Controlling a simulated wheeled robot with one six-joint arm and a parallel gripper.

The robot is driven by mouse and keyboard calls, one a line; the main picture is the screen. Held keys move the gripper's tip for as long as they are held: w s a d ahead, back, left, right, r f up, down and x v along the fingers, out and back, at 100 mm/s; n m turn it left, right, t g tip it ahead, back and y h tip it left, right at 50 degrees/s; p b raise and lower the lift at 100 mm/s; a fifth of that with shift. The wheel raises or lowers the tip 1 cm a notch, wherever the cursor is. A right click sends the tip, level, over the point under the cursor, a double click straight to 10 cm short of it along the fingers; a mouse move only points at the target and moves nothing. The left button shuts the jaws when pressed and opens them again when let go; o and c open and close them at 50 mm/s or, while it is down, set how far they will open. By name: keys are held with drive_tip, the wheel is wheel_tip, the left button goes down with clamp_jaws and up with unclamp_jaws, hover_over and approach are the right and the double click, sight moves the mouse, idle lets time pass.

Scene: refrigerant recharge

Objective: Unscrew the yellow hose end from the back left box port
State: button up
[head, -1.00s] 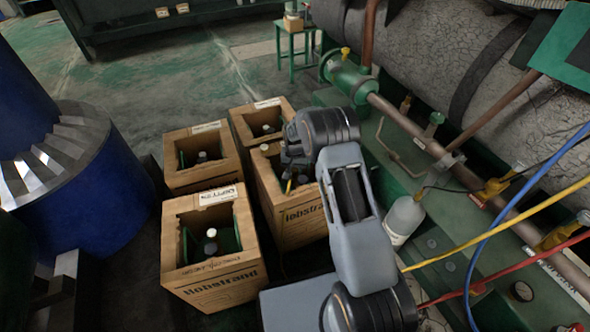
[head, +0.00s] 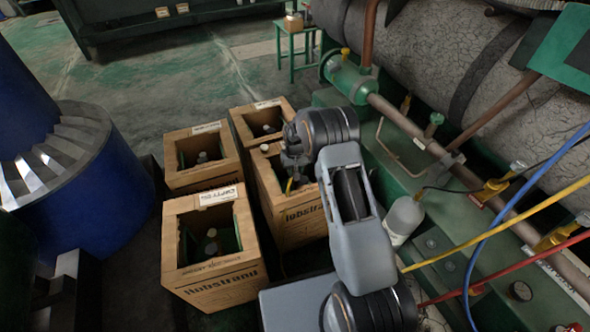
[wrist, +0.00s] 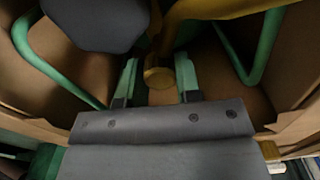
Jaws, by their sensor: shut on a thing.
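The yellow hose end (wrist: 159,76) shows as a round yellow end between my two green-padded fingertips in the wrist view. My gripper (wrist: 158,82) is shut on it. In the head view my gripper (head: 293,160) is low over the open top of the nearer right cardboard box (head: 302,222), and a bit of yellow hose (head: 290,185) shows just below it. The yellow hose (wrist: 205,10) runs across the top of the wrist view. The port under the hose end is hidden, so I cannot tell whether they are still joined.
Three other open boxes stand close by: nearer left (head: 216,284), farther left (head: 202,178) and farther right (head: 242,122). Green handle bars (wrist: 40,60) flank my fingers. A pale bottle (head: 403,218) and pipework stand at right. A blue drum (head: 105,205) stands at left.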

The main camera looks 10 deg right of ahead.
drive_tip(key=shift+n, duration=3.6)
drive_tip(key=shift+p, duration=0.3)
drive_tip(key=shift+n, duration=1.1)
drive_tip(key=shift+r, duration=0.15)
